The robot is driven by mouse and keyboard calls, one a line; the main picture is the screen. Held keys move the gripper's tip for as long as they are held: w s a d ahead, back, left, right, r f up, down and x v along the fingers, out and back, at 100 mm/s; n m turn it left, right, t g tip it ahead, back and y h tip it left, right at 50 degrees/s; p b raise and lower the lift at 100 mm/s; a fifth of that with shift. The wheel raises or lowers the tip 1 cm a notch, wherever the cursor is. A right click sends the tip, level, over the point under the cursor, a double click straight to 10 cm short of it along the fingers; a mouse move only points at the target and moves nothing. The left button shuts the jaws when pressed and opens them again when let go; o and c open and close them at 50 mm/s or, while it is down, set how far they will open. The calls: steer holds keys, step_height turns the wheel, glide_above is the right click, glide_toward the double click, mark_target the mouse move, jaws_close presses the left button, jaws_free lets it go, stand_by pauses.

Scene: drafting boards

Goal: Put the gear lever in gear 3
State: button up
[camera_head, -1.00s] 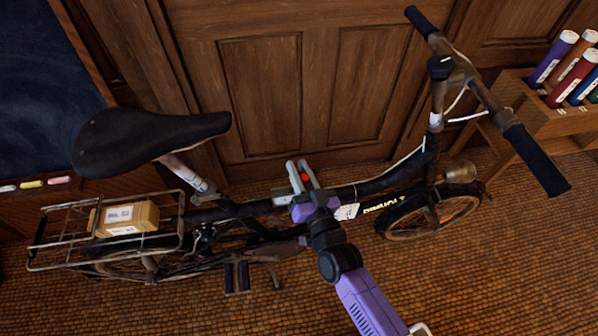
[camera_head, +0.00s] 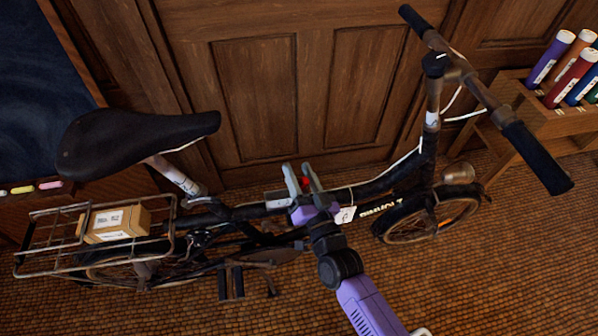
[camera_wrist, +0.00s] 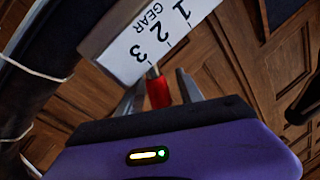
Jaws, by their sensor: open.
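The red gear lever (camera_wrist: 158,92) shows in the wrist view below a white plate (camera_wrist: 150,40) marked GEAR 1, 2, 3. Its thin stem comes out at the plate's lower edge, closest to the 3. My gripper (camera_head: 300,168) is open at the bicycle's frame tube, with its two fingers on either side of the lever. In the wrist view one finger is left and one right of the red knob, with visible gaps. The red knob also shows between the fingers in the head view (camera_head: 306,183). The far end of the lever's knob is hidden by my gripper's body.
The black bicycle (camera_head: 385,185) stands before wooden panelling (camera_head: 255,100). Its saddle (camera_head: 135,140) and rear rack with a cardboard box (camera_head: 118,222) are at left, its handlebar (camera_head: 535,158) at right. A wooden rack of coloured tubes (camera_head: 515,100) stands far right.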

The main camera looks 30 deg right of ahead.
mark_target(305, 187)
steer(key=shift+s, duration=0.1)
steer(key=shift+s+a+f, duration=0.1)
steer(key=shift+s+f, duration=0.05)
steer(key=shift+s, duration=1.1)
steer(key=shift+s+a+f, duration=0.1)
steer(key=shift+s+a, duration=0.05)
steer(key=shift+s, duration=1.15)
steer(key=shift+s+a+f, duration=0.1)
steer(key=shift+s+f, duration=0.05)
steer(key=shift+s, duration=1.1)
steer(key=s+r+n+g+y, duration=0.1)
steer(key=s+r+n+g, duration=0.35)
steer(key=s, duration=1.05)
steer(key=s+r+n+y, duration=0.15)
steer(key=s+r, duration=0.55)
steer(key=s, duration=0.8)
step_height(305, 187, up, 13)
steer(key=p, duration=1.3)
steer(key=shift+w+d+r+n+h+p, duration=0.15)
steer(key=shift+w+d+n+h+p, duration=0.2)
steer(key=shift+h, duration=0.1)
steer(key=shift+a, duration=0.1)
